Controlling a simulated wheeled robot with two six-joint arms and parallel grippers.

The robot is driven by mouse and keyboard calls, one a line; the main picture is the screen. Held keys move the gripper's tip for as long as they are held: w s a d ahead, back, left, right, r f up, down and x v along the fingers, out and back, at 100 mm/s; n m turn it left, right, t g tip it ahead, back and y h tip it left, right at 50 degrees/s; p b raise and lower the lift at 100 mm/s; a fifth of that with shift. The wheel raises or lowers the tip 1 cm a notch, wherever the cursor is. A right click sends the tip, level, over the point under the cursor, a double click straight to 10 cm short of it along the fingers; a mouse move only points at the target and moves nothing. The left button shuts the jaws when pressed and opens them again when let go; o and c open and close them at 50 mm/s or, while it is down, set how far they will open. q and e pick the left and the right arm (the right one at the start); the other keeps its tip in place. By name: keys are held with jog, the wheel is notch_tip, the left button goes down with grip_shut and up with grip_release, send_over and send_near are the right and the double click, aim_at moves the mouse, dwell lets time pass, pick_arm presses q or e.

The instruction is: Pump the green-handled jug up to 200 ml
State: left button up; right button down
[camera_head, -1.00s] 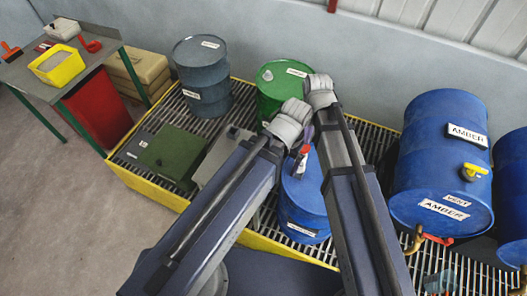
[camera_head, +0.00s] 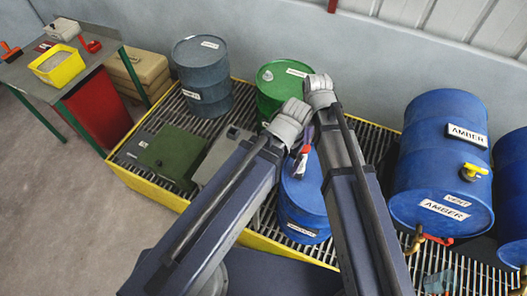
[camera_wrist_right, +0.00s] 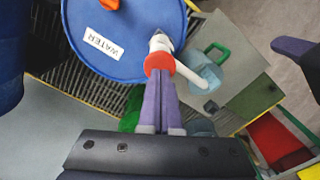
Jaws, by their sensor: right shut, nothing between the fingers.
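The blue drum labelled WATER (camera_wrist_right: 110,62) also stands in the head view (camera_head: 303,205). On its top is a hand pump with a red cap (camera_wrist_right: 159,64) and a white spout (camera_wrist_right: 190,78). My right gripper (camera_wrist_right: 160,80) is shut and empty, with its purple fingertips at the red cap; contact is unclear. A clear bluish jug (camera_wrist_right: 207,76) with a green handle (camera_wrist_right: 218,50) sits by the spout. Its level is unreadable, and my arms hide it in the head view. A purple piece, likely my left gripper (camera_wrist_right: 292,46), shows at the wrist view's edge; its jaws are unclear.
A green drum (camera_head: 275,95) and a grey drum (camera_head: 200,75) stand behind on the yellow-edged grating (camera_head: 255,240). Blue AMBER drums (camera_head: 440,150) lie at the right. A bench with a yellow tub (camera_head: 58,68) is at the far left. Floor at left is clear.

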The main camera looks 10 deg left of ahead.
jog(key=shift+f, duration=0.15)
dwell(0.3)
jog(key=shift+f+b, duration=2.2)
jog(key=shift+b, duration=0.15)
jog(key=shift+r, duration=0.2)
notch_tip(320, 180, up, 4)
jog(key=p, duration=0.5)
jog(key=shift+r, duration=0.2)
jog(key=shift+f, duration=0.15)
